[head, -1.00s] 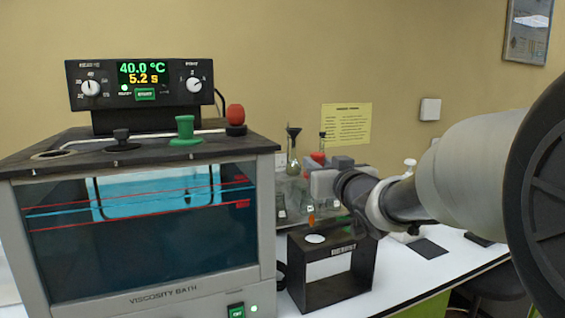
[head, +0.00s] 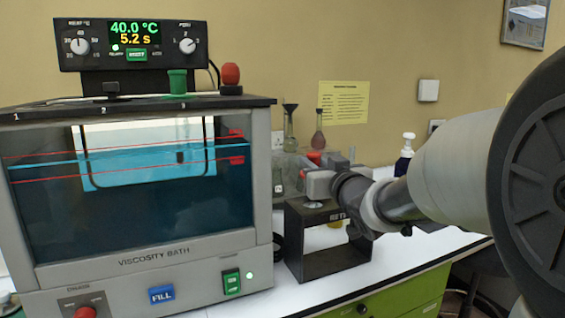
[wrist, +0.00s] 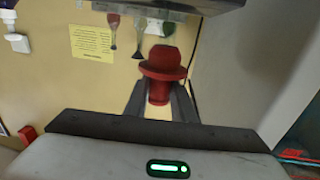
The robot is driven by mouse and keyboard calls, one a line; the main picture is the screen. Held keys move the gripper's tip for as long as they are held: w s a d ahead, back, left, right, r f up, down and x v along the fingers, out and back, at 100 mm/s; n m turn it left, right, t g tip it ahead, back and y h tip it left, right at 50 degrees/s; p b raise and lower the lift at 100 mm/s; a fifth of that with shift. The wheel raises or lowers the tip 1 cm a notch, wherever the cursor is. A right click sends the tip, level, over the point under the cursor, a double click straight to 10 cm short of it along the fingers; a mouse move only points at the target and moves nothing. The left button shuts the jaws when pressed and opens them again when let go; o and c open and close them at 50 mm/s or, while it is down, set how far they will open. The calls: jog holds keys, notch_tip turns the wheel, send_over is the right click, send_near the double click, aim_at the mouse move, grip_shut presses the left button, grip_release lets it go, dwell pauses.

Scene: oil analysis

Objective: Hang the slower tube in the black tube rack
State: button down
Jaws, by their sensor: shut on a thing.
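My gripper (head: 316,182) is shut on a red stopper (wrist: 162,72), which stands between the two fingers in the wrist view. In the head view a red top (head: 314,157) shows just behind the gripper; any tube under it is hidden. The black tube rack (head: 295,262), an open frame with a white label and a round pale spot on top, stands on the white bench right of the bath. My gripper is over or just behind the rack's top in the picture; I cannot tell whether they touch.
The viscosity bath (head: 262,200) fills the left, with a green stopper (head: 177,82), a black cap (head: 111,89) and a red knob-like top (head: 230,74) on its lid. Its display (head: 134,34) reads 40.0 °C and 5.2 s. Flasks (head: 318,138) stand behind my gripper.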

notch_tip(320, 180, down, 3)
jog(key=shift+f+b, duration=0.2)
jog(key=shift+b, duration=0.65)
jog(key=shift+f, duration=1.2)
jog(key=shift+f, duration=0.45)
jog(key=c, duration=1.4)
grip_release()
jog(key=shift+s, duration=0.1)
